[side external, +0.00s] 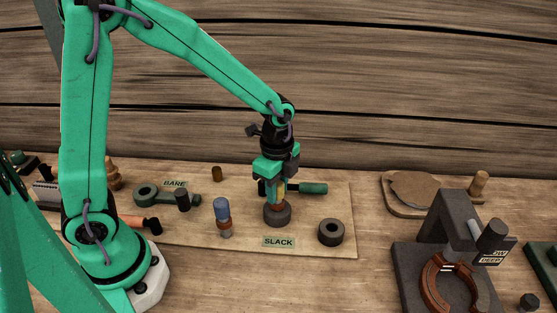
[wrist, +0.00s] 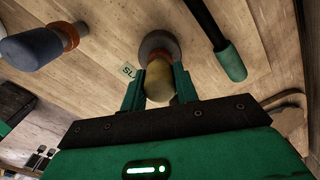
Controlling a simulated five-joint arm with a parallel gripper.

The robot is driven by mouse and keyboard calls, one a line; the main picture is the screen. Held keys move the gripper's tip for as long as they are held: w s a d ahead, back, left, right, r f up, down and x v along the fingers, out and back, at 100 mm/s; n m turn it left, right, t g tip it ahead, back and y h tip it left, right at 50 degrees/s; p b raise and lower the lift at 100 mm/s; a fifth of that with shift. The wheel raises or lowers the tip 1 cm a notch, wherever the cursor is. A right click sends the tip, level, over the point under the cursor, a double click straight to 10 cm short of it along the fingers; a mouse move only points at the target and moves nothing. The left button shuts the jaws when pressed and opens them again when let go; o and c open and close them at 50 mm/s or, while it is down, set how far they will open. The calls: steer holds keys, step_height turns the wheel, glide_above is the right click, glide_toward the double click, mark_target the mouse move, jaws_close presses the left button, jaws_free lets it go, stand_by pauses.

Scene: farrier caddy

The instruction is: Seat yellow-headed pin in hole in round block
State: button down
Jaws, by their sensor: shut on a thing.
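My gripper (side external: 277,190) points down and is shut on the yellow-headed pin. In the wrist view the pin's yellow head (wrist: 158,80) sits between the two green fingertips (wrist: 158,92), with a reddish-brown part beyond it. A dark round block (side external: 277,216) stands on the board directly below the pin, and its rim also shows in the wrist view (wrist: 158,38). The pin lines up with this block and appears to meet its top. The hole is hidden, and I cannot tell how deep the pin sits. A second dark round block (side external: 331,232) with an open hole lies to the right.
A blue-headed pin (side external: 222,212) stands to the left of my gripper. A green-handled tool (side external: 313,188) lies close behind, to the right. The SLACK label (side external: 278,242) is in front. A dark stand with a copper-coloured ring (side external: 447,285) stands at the right, off the board.

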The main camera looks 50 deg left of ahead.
steer(key=shift+f, duration=0.1)
steer(key=c, duration=1)
jaws_free()
steer(key=shift+r, duration=3.9)
steer(key=shift+r, duration=0.15)
steer(key=shift+r, duration=2.1)
